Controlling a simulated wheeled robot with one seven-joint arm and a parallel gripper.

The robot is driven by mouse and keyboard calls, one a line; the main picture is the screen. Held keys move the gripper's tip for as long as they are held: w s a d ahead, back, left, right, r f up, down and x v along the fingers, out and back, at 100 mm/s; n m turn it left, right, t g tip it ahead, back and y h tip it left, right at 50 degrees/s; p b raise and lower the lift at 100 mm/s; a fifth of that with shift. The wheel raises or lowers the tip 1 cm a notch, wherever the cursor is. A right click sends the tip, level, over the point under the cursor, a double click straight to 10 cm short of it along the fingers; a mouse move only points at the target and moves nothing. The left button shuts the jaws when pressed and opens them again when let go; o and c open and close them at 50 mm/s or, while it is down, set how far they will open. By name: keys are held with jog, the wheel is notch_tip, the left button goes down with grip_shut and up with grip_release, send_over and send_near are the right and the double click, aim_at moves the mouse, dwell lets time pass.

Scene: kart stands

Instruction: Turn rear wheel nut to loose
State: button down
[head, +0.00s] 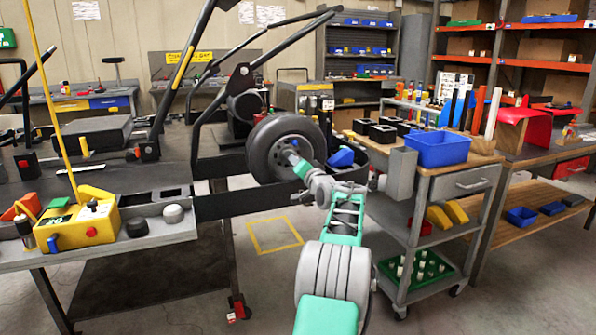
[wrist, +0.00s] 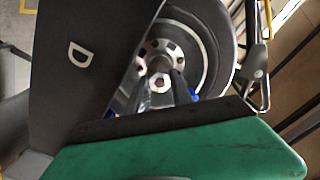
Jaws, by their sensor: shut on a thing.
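The rear wheel (head: 258,150), a black tyre on a grey rim, stands upright on the kart frame in the middle of the head view. In the wrist view the tyre (wrist: 222,38) surrounds a pale hub with round holes. The wheel nut (wrist: 159,83) sits at the hub's centre, between my fingertips. My gripper (head: 290,153) reaches the hub from the front right; in the wrist view my gripper (wrist: 158,90) is shut on the nut. My fingers partly hide the nut, and its turn position cannot be told.
A dark panel marked D (wrist: 90,45) lies close left of the wheel in the wrist view. The kart stand (head: 225,205) is left and below. A wooden-topped cart (head: 405,170) with a blue bin (head: 437,149) stands close right. The floor between them is open.

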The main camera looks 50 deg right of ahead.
jog(key=shift+d+f+n+b, duration=0.15)
jog(key=shift+n+b, duration=2.15)
jog(key=shift+n, duration=2.35)
jog(key=shift+a+f+n+b, duration=0.1)
jog(key=shift+n+b, duration=2.2)
jog(key=shift+n, duration=2.35)
jog(key=c, duration=1.3)
grip_release()
jog(key=shift+s+r, duration=0.1)
jog(key=shift+o, duration=0.9)
jog(key=shift+r, duration=0.1)
jog(key=v, duration=0.8)
